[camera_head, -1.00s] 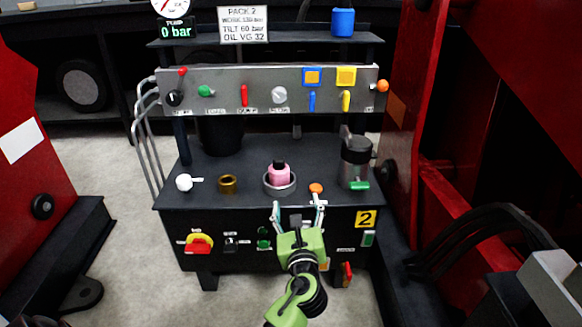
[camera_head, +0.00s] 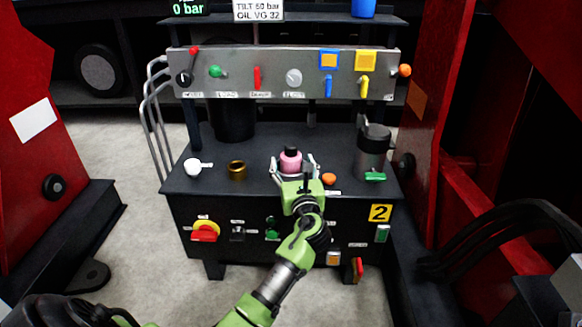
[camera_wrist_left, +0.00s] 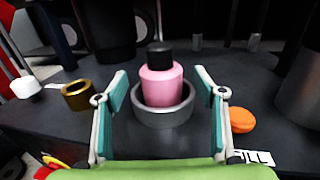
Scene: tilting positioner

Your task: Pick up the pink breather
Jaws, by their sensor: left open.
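The pink breather (camera_head: 290,161) has a black cap and stands upright on the dark bench top. In the left wrist view the breather (camera_wrist_left: 161,82) sits inside a low grey ring (camera_wrist_left: 163,115). My left gripper (camera_head: 294,172) is open at the near side of the ring. In the left wrist view its teal-padded fingers (camera_wrist_left: 165,95) stand apart, one to each side of the ring and breather, with no contact that I can make out. My right gripper is not in view.
A brass ring (camera_head: 237,171) and a white knob (camera_head: 193,166) are to the left on the bench. An orange cap (camera_head: 328,179) is close to the right finger. A grey canister (camera_head: 372,150) stands further right. A control panel (camera_head: 290,75) rises behind.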

